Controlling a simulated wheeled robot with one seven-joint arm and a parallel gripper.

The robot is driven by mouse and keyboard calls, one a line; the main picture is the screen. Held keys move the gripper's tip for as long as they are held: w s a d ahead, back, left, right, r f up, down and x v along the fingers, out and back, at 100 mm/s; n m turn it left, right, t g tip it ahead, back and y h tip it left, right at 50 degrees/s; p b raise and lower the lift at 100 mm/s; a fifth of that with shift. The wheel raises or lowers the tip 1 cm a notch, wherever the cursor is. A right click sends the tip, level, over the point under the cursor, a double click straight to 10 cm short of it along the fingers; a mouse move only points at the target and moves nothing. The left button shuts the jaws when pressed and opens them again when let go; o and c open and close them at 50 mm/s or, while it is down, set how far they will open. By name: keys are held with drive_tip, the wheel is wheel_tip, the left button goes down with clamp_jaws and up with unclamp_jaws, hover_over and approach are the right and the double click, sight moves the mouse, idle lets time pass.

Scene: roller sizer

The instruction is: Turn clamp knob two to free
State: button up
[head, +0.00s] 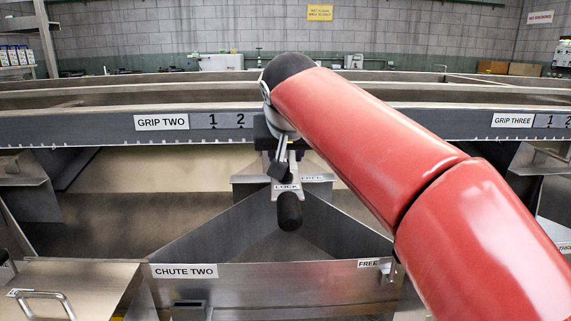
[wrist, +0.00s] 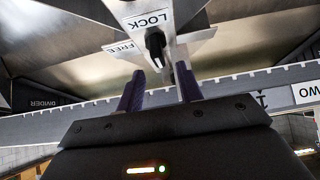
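The clamp knob (wrist: 155,45) is small and black, on a bright metal bracket in the wrist view. A LOCK label (wrist: 150,19) lies just beyond it, and a FREE label (wrist: 125,48) is on its left. The knob's pointer seems to face LOCK. My gripper (wrist: 159,82) has two purple fingers spread apart, with the knob ahead, roughly between their tips; contact cannot be told. In the head view my gripper (head: 281,165) is above the LOCK label (head: 286,187), under the GRIP TWO rail. The FREE label (head: 312,178) is to the right. There the knob is mostly hidden.
The GRIP TWO rail (head: 90,130) runs across just above the bracket. A dark rounded piece (head: 290,211) hangs below the LOCK label. CHUTE TWO (head: 250,277) has raised metal walls below, with another FREE label (head: 368,263). A DIVIDER label (wrist: 44,104) shows at left.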

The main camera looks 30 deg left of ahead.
drive_tip(key=x, duration=0.5)
drive_tip(key=shift+w+f, duration=0.2)
clamp_jaws()
